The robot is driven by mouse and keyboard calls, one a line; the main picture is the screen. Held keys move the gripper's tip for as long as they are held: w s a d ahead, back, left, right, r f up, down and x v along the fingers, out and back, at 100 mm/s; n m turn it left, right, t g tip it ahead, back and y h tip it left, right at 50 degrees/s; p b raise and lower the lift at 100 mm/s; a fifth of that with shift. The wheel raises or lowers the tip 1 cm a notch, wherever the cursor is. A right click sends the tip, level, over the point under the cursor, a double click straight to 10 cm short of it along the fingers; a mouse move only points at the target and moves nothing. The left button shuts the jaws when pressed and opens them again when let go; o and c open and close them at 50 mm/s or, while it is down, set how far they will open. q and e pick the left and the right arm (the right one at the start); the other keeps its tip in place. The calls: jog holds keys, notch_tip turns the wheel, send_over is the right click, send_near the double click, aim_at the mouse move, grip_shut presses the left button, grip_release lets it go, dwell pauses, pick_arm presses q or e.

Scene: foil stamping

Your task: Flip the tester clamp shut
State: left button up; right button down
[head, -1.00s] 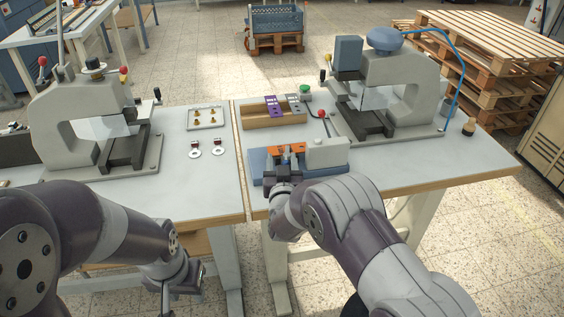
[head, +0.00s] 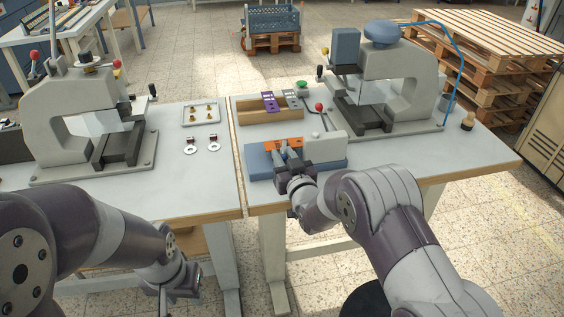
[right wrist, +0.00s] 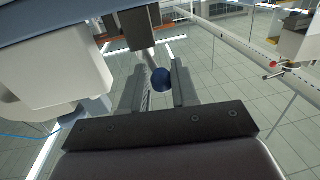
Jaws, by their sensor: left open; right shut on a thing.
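The tester is a low blue base (head: 256,163) with a pale block (head: 325,148) on its right, at the front edge of the right table. An orange piece (head: 273,146) lies on it at the left. My right gripper (head: 291,163) is at the tester's front. In the right wrist view the clamp's blue ball knob (right wrist: 161,79), on a grey lever (right wrist: 147,56), sits between my right gripper's fingers (right wrist: 160,88), which are shut on it. The clamp's far end is partly hidden. My left gripper (head: 181,287) is open and empty, low in front of the left table.
A press (head: 405,82) stands behind the tester, and another (head: 55,115) on the left table. A red-knobbed lever (head: 319,107) rises just behind the tester. A wooden rack (head: 258,115) and a small tray (head: 201,113) lie further back. The left table's front middle is clear.

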jog(key=shift+r+y, duration=0.15)
jog(key=shift+y, duration=0.15)
jog(key=c, duration=0.9)
grip_release()
jog(key=v, duration=1.2)
jog(key=shift+s+d, duration=0.1)
jog(key=shift+s, duration=0.25)
